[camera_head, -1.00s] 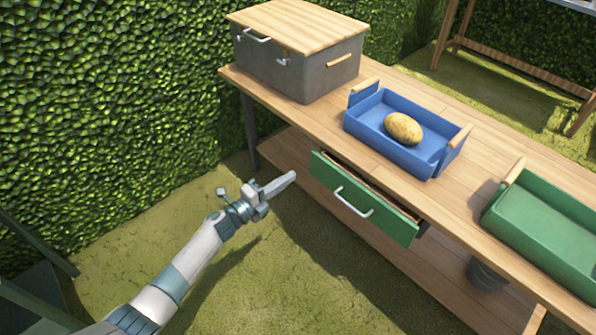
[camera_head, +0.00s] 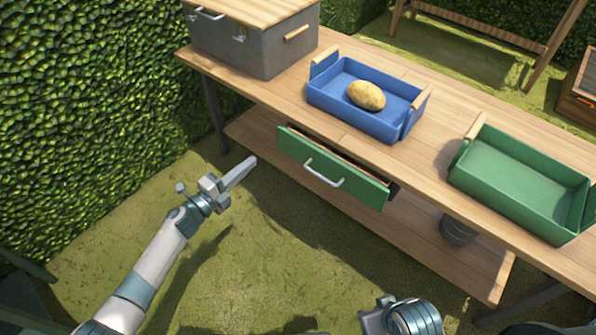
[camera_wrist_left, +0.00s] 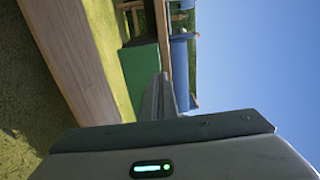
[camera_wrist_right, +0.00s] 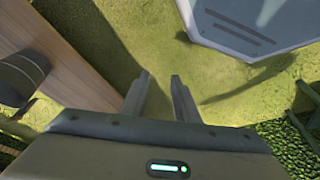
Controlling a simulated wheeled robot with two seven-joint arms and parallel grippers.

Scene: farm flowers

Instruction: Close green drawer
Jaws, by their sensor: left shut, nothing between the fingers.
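The green drawer (camera_head: 330,172) hangs under the wooden table's top and is pulled partly open; a strip of its inside shows behind the front. Its silver handle (camera_head: 323,174) is on the front face. My left gripper (camera_head: 250,163) is shut and empty, left of the drawer front and apart from it in the head view. In the left wrist view its closed fingers (camera_wrist_left: 163,97) overlap the edge of the green drawer front (camera_wrist_left: 138,72); contact cannot be told. My right gripper (camera_wrist_right: 160,85) is open and empty over grass in the right wrist view.
On the wooden table (camera_head: 420,165) stand a grey box (camera_head: 262,48), a blue tray (camera_head: 345,108) holding a potato (camera_head: 366,95), and a green tray (camera_head: 520,190). A dark pot (camera_head: 457,230) is on the lower shelf. Grass in front is open; a hedge (camera_head: 80,90) stands left.

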